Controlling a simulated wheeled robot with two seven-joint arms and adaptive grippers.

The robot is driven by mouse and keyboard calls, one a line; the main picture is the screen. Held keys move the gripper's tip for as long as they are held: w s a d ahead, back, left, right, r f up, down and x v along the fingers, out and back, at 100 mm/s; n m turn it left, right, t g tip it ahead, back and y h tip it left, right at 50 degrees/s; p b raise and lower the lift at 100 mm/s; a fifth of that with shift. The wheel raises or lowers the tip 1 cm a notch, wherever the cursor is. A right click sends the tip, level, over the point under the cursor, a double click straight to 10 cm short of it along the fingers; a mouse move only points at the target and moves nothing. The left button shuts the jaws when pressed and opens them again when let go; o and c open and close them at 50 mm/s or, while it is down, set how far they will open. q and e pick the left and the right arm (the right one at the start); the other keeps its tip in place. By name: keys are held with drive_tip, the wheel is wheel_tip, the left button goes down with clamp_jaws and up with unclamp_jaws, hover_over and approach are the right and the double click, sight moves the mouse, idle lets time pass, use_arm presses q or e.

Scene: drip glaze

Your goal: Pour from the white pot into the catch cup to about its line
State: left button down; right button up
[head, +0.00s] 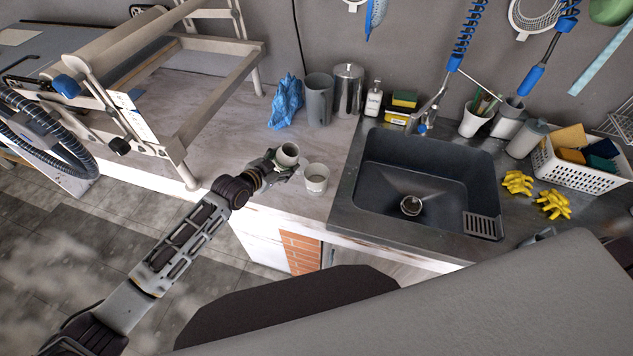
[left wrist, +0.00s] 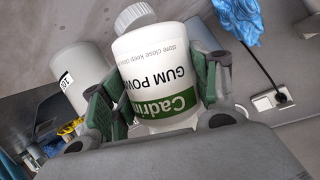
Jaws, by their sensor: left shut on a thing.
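The white pot (head: 287,153) is in my left gripper (head: 283,168), above the counter's front edge near the sink. Its dark round mouth shows in the head view, and any tilt is slight. In the left wrist view the pot (left wrist: 158,75) has a green band and lettering that appears upside down. The green-padded fingers of my left gripper (left wrist: 160,95) are shut on its sides. The catch cup (head: 316,179), pale and open-topped, stands upright on the counter just right of the pot, apart from it. It seems to be the pale labelled cup (left wrist: 82,82) in the wrist view. Its line and the contents are unclear.
A grey sink (head: 425,180) lies right of the cup. A wooden frame (head: 215,85) is at left. Yellow gloves (head: 552,203) lie right of the sink.

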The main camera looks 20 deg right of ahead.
sight(281, 153)
use_arm(q)
drive_tip(key=shift+r, duration=0.1)
drive_tip(key=shift+r+h, duration=0.3)
drive_tip(key=shift+r, duration=0.1)
drive_tip(key=shift+r+n+g+h+b, duration=0.3)
drive_tip(key=shift+r+n+h+b, duration=0.15)
drive_tip(key=shift+r+n, duration=0.2)
drive_tip(key=shift+r+n+h+b, duration=0.35)
drive_tip(key=shift+r+n+b, duration=0.2)
drive_tip(key=shift+r+b, duration=0.4)
drive_tip(key=shift+r, duration=0.35)
drive_tip(key=shift+s+d+r, duration=0.1)
drive_tip(key=shift+d, duration=0.05)
